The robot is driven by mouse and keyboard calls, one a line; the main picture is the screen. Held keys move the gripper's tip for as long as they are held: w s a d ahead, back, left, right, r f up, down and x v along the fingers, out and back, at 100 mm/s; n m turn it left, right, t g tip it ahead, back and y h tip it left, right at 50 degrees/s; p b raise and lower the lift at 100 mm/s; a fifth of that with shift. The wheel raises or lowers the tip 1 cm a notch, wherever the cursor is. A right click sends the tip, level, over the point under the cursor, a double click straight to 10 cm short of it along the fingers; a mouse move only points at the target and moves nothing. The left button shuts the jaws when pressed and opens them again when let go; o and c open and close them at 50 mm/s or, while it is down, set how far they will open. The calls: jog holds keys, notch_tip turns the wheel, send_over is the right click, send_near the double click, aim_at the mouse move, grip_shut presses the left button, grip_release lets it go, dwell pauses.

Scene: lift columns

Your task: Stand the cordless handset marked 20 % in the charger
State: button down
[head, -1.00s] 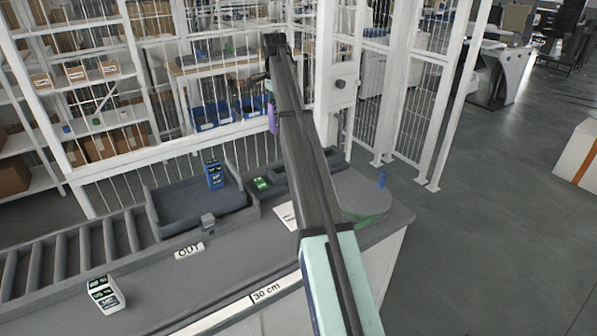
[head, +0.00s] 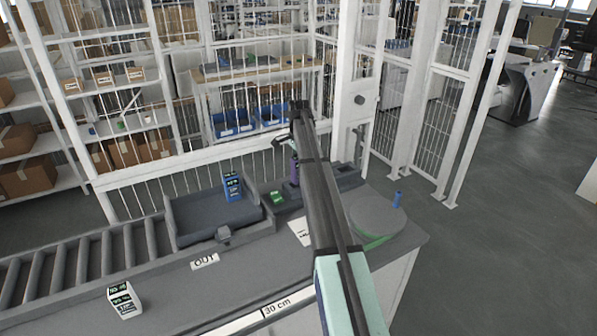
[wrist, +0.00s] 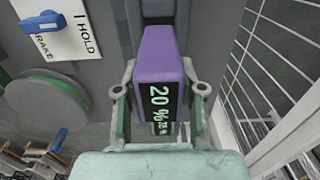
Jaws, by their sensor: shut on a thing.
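The purple handset (wrist: 160,60) shows "20 %" in green on a black display in the wrist view. My gripper (wrist: 160,92) is shut on it, one finger at each side. In the head view the handset (head: 294,172) hangs upright, partly hidden by my arm, over the dark charger unit (head: 287,205) at the back of the counter. In the wrist view its far end meets the dark charger slot (wrist: 158,10). I cannot tell whether it is seated or just above.
A blue boxy item (head: 232,187) stands in the grey tray (head: 190,222); a white one (head: 124,300) stands on the counter. A small green display (head: 277,198) is beside the charger. Mesh fencing stands behind.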

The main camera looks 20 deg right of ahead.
jog(key=shift+f+p, duration=0.6)
jog(key=shift+f, duration=1.5)
jog(key=shift+f, duration=0.35)
jog(key=c, duration=0.7)
grip_release()
notch_tip(320, 180, up, 13)
jog(key=b, duration=0.3)
jog(key=shift+f, duration=0.15)
